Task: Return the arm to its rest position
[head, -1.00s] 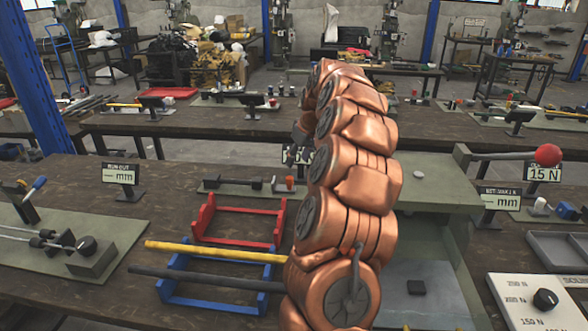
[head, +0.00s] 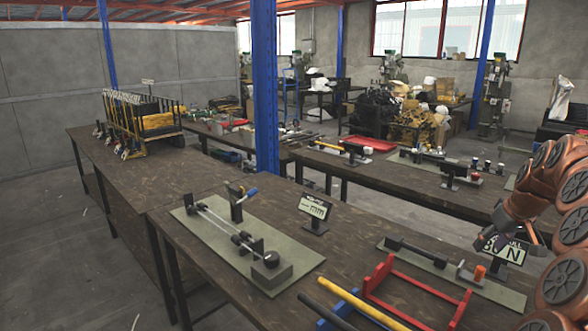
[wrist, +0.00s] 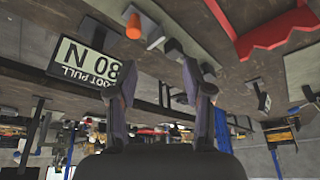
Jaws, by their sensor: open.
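My copper-coloured arm reaches in along the right edge of the head view, folded and bent. My gripper (wrist: 160,88) shows in the wrist view with its two dark fingers apart and nothing between them. The wrist view is upside down, with the bench at the top. The fingers point towards the bench, near a small display reading 80 N (wrist: 85,65). That display also shows in the head view (head: 508,250), partly hidden by the end of my arm.
On the bench are a red rack (head: 432,312), an orange cap (head: 480,272), a grey-green fixture plate (head: 205,213) and a mm display (head: 314,211). A yellow bar (head: 357,303) and a dark bar lie near the front. A blue post (head: 264,90) stands behind. Floor is clear at left.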

